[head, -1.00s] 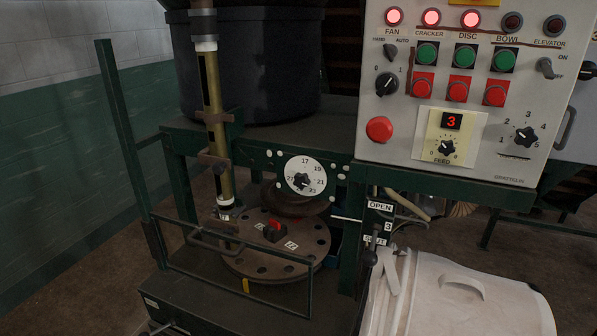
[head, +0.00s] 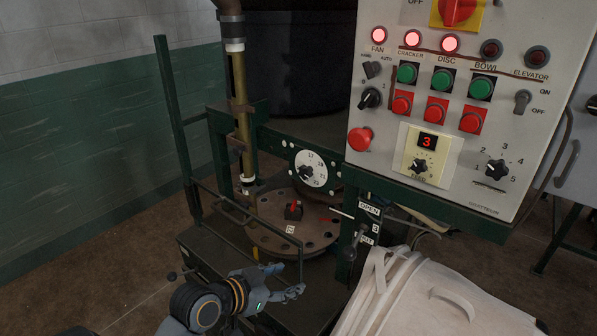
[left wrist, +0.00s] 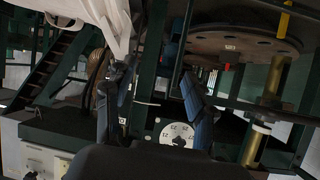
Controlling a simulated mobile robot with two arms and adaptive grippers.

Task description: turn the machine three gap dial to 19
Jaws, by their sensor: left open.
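The gap dial (head: 310,170) is a round white plate with black numbers and a black knob, on the green frame under the black tub. The numbers 17 and 19 can be made out; which one the knob points to I cannot tell. In the left wrist view the dial (left wrist: 178,135) appears upside down, between and beyond the fingers. My left gripper (head: 292,293) is below and in front of the dial, well apart from it. In the left wrist view its two fingers (left wrist: 155,100) are spread with nothing between them. My right gripper is out of view.
A grey control panel (head: 490,125) with a red 3 on its display stands right of the dial. A round bolted plate (head: 270,230) with a red-topped block sits below the dial. A lever with OPEN plate (head: 369,210) and a white bag (head: 430,300) are to the right.

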